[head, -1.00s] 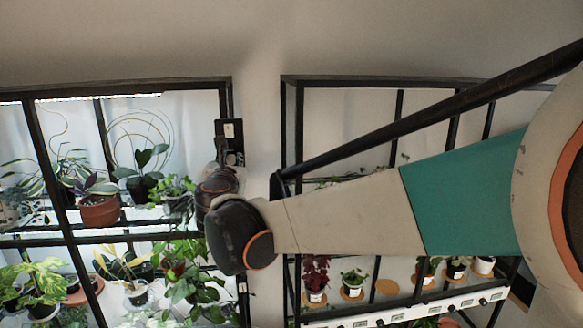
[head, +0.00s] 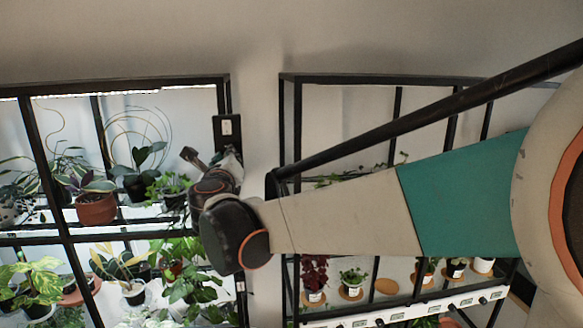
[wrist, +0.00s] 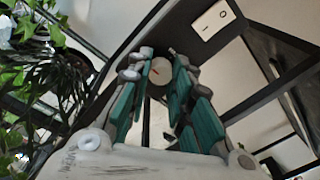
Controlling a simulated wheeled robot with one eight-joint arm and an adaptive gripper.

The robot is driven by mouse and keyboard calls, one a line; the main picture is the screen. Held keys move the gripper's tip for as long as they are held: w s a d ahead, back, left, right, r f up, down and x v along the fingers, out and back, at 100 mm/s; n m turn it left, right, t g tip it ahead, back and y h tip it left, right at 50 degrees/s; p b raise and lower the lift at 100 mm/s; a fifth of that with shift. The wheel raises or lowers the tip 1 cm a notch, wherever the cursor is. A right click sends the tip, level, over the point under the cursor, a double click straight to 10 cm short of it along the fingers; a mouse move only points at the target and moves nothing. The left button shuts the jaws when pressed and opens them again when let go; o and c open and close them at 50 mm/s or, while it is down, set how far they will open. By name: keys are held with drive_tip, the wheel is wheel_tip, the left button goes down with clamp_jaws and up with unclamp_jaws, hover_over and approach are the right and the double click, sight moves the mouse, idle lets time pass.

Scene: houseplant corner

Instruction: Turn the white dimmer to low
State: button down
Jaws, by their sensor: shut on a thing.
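The white dimmer, a round pale knob with a red pointer line (wrist: 160,70), sits on a black panel in the wrist view. The pointer runs nearly along the picture's vertical. My gripper (wrist: 162,60) has its teal-padded fingers on either side of the knob and is shut on it. In the head view my gripper (head: 232,157) is at the lower end of the panel (head: 227,128), and the knob is hidden there.
Black shelf frames with potted plants stand left and right. A leafy plant (head: 168,186) is close to my wrist. Bare wall lies between the shelves.

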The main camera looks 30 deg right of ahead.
drive_tip(key=shift+s+f+n, duration=0.15)
drive_tip(key=shift+n, duration=0.15)
idle(0.4)
drive_tip(key=c, duration=1.4)
unclamp_jaws()
drive_tip(key=v, duration=1.1)
drive_tip(key=shift+s+a, duration=0.2)
drive_tip(key=shift+s, duration=0.15)
